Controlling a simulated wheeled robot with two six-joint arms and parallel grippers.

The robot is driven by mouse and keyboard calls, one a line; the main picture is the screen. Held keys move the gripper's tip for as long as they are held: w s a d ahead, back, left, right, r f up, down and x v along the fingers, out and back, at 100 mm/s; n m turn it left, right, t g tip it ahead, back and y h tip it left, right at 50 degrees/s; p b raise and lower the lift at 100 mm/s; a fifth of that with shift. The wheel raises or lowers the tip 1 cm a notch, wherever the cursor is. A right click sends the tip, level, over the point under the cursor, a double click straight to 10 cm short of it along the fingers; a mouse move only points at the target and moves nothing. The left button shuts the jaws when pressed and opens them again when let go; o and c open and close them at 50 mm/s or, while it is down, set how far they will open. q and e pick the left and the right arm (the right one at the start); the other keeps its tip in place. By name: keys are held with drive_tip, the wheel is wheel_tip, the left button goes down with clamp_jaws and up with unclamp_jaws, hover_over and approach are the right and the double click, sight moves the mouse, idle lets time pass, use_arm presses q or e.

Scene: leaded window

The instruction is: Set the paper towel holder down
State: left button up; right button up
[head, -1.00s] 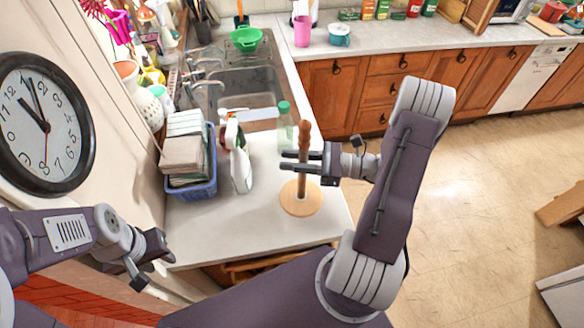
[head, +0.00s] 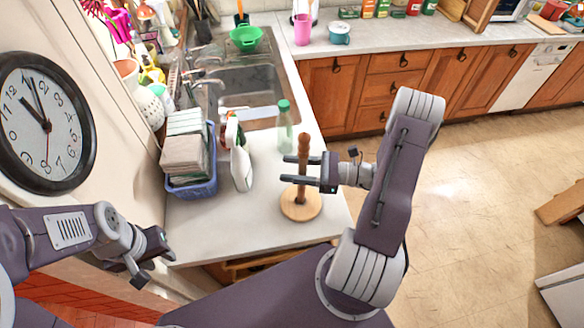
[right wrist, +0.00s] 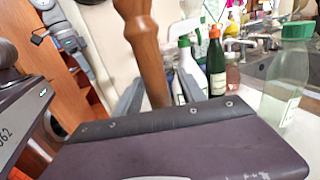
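The paper towel holder is a wooden post (head: 303,145) on a round light-wood base (head: 301,212). It stands upright on the white counter (head: 240,230), near the front right edge. No paper roll is on it. My right gripper (head: 301,170) is around the post, one finger on each side, with a gap between them wider than the post. The post (right wrist: 143,45) also shows between the spread fingers in the right wrist view, where the base is hidden. My left gripper (head: 148,262) is beside the counter's left front corner, holding nothing; its finger gap is unclear.
A spray bottle (head: 240,165) and a green-capped bottle (head: 285,130) stand behind the holder. A blue basket (head: 195,188) of folded cloths is at left. The sink (head: 245,85) lies further back. The counter left of the base is clear.

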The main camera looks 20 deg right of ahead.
drive_tip(key=b+v, duration=0.3)
drive_tip(key=v, duration=0.9)
drive_tip(key=shift+r, duration=0.15)
drive_tip(key=shift+s, duration=0.1)
